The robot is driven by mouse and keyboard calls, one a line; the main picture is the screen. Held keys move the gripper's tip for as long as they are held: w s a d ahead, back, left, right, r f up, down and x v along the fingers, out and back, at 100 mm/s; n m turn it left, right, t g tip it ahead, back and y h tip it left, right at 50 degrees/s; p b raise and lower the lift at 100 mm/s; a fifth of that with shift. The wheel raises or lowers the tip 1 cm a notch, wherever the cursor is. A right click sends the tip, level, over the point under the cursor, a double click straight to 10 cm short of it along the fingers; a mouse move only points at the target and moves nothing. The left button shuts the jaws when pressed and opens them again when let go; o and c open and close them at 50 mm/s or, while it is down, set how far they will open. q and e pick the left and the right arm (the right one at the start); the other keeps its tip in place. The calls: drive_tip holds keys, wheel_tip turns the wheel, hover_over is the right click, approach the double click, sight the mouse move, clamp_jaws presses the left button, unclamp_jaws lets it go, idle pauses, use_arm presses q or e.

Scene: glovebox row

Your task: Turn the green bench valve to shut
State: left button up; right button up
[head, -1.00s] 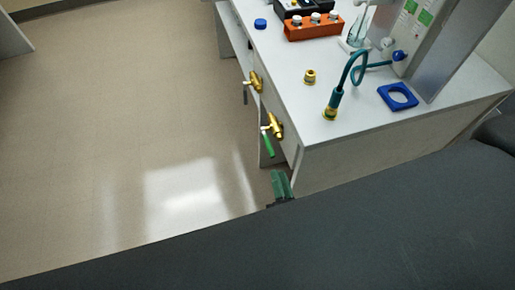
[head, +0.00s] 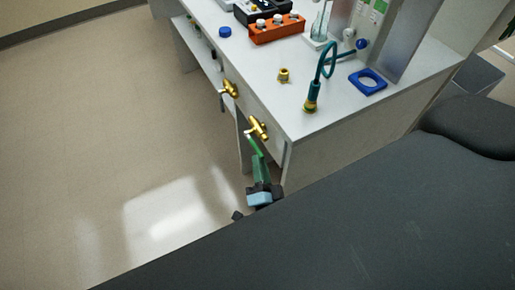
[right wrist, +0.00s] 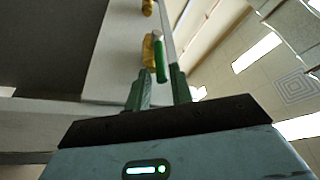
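The green bench valve has a brass body (head: 259,127) on the front face of the bench near its corner, and a green handle (head: 254,145) hanging down at a slant. My right gripper (head: 260,160) is just below the handle, its green fingers reaching up toward it. In the right wrist view the two fingers (right wrist: 159,82) stand apart, with the green handle (right wrist: 160,60) between and beyond their tips. The handle's lower end is close to the fingers; I cannot tell whether they touch. My left gripper is out of view.
A second brass valve (head: 229,88) with a grey handle sits farther along the bench front. The floor at left is clear.

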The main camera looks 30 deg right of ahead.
sight(257, 148)
drive_tip(key=x, duration=0.5)
drive_tip(key=shift+p, duration=0.3)
drive_tip(key=shift+s, duration=0.1)
clamp_jaws()
